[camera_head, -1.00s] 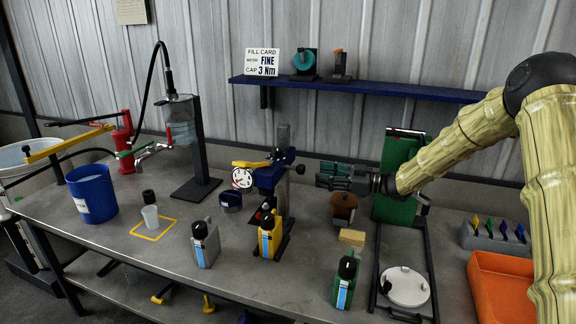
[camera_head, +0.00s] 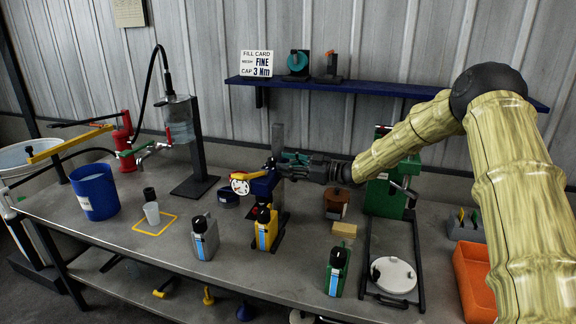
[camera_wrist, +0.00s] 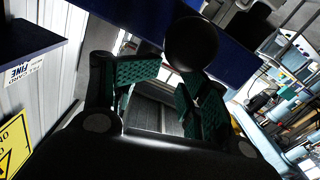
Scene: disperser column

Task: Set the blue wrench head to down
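The blue wrench head (camera_head: 266,184) sits on an upright stand in the middle of the bench. A yellow handle (camera_head: 249,175) and a round white dial (camera_head: 240,187) stick out to its left. My gripper (camera_head: 284,165) is at the right of the head and partly hides it. In the wrist view, the green-padded fingers (camera_wrist: 172,88) are apart. A dark round knob (camera_wrist: 191,43) shows just beyond and between them, against a blue surface (camera_wrist: 235,45). I cannot tell whether a finger touches the knob.
A yellow bottle (camera_head: 266,228) stands below the head, with a grey bottle (camera_head: 204,238) to its left and a green bottle (camera_head: 337,271) to its right. A brown container (camera_head: 336,203) and a sponge (camera_head: 343,229) are close by. A blue shelf (camera_head: 370,90) runs behind.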

